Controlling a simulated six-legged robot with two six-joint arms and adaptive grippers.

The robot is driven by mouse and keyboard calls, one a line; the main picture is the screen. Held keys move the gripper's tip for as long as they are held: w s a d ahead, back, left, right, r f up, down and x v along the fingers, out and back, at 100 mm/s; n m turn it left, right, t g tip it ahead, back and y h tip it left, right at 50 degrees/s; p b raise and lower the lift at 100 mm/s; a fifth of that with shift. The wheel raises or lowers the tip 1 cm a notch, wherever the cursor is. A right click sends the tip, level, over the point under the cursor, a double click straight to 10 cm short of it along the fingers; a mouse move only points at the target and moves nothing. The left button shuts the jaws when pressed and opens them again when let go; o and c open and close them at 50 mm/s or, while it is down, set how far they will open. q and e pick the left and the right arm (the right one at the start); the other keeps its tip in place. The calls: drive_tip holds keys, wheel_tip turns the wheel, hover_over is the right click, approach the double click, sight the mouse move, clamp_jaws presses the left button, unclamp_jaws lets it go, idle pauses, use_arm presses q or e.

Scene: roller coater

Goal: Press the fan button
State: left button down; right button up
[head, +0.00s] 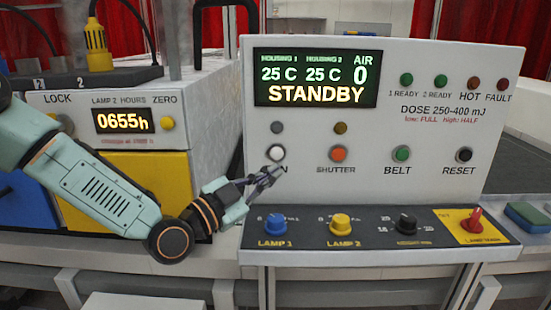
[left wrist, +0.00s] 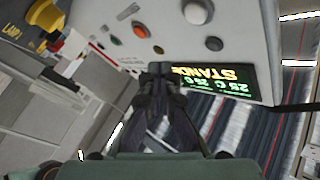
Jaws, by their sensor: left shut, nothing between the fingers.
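The control panel (head: 330,190) is white and faces me. A white round button (head: 276,153) sits at its left, under a grey lamp (head: 277,128); its label is hidden behind my gripper, so I cannot read whether it says fan. My left gripper (head: 280,170) is shut and empty, with its tips just below the white button. I cannot tell whether it touches the panel. In the left wrist view, the shut fingertips (left wrist: 160,70) show at the centre and the white button (left wrist: 196,12) is above and to the right, apart from them. My right gripper is not in view.
Right of the white button are the orange shutter button (head: 339,153), green belt button (head: 401,153) and black reset button (head: 464,154). The display (head: 316,77) reads STANDBY. Lamp knobs (head: 341,224) and a red switch (head: 474,219) stand on the ledge below.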

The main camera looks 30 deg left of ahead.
sight(277, 153)
use_arm(q)
drive_tip(key=w+b, duration=0.1)
drive_tip(key=w, duration=0.1)
drive_tip(key=w+a, duration=0.1)
drive_tip(key=w, duration=0.1)
drive_tip(key=w+a+b, duration=0.1)
drive_tip(key=w, duration=0.1)
drive_tip(key=shift+a+f+b, duration=0.1)
drive_tip(key=shift+a+b, duration=0.1)
drive_tip(key=shift+b, duration=0.15)
drive_tip(key=shift+w, duration=0.1)
drive_tip(key=shift+d, duration=0.1)
drive_tip(key=shift+w, duration=0.1)
idle(0.4)
